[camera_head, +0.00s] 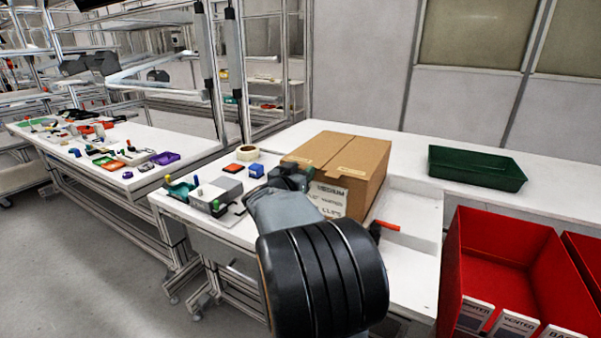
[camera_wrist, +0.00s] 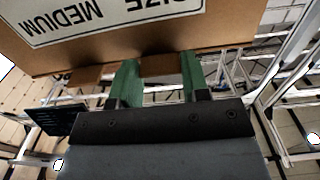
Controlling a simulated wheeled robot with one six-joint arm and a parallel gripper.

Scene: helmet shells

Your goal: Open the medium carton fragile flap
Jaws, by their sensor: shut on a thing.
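The medium carton (camera_head: 362,157) is a brown cardboard box on the white table, with its top looking closed and a white label (camera_head: 327,199) on its front side. In the wrist view the carton (camera_wrist: 225,30) fills the top, and its label (camera_wrist: 110,14) reads MEDIUM upside down. My gripper (camera_head: 290,180) is at the left front upper edge of the carton. In the wrist view its two green fingers (camera_wrist: 158,74) reach the carton's edge, shut on brown cardboard that appears to be a flap edge. The wrist and arm hide part of the carton's left front in the head view.
A dark green tray (camera_head: 476,168) lies on the table to the right. Red bins (camera_head: 510,265) stand at the front right. A tape roll (camera_head: 247,153) and small parts lie left of the carton. A red-handled tool (camera_head: 387,226) lies right of my arm.

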